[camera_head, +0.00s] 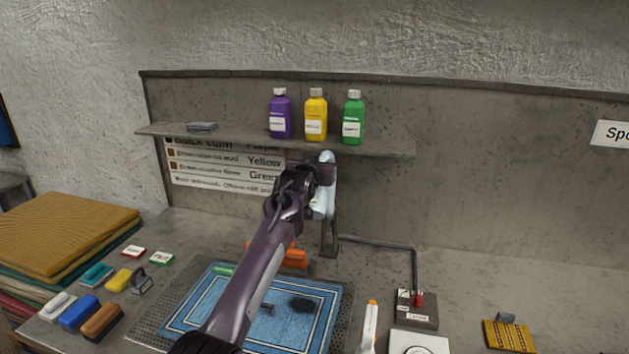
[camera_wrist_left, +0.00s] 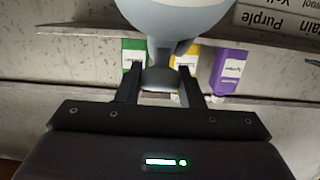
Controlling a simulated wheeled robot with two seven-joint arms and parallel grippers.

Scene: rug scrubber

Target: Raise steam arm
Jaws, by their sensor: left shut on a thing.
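The steam arm (camera_head: 327,200) is a pale blue-grey piece on a dark upright post (camera_head: 329,240) behind the rug. Its top stands close to the front edge of the shelf. My left gripper (camera_head: 318,176) reaches up to it from the front and is shut on it near the top. In the left wrist view, the fingers of my left gripper (camera_wrist_left: 164,82) close on the narrow part of the steam arm (camera_wrist_left: 172,20), with its wider rounded body beyond. My left arm hides part of the blue rug (camera_head: 310,325), which has a dark stain. My right gripper is not in view.
A shelf (camera_head: 390,147) carries purple (camera_head: 280,115), yellow (camera_head: 316,118) and green (camera_head: 353,120) bottles just above the gripper. A control box (camera_head: 417,310) with a red lever stands at right. Brushes (camera_head: 80,313) and folded rugs (camera_head: 60,235) lie at left.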

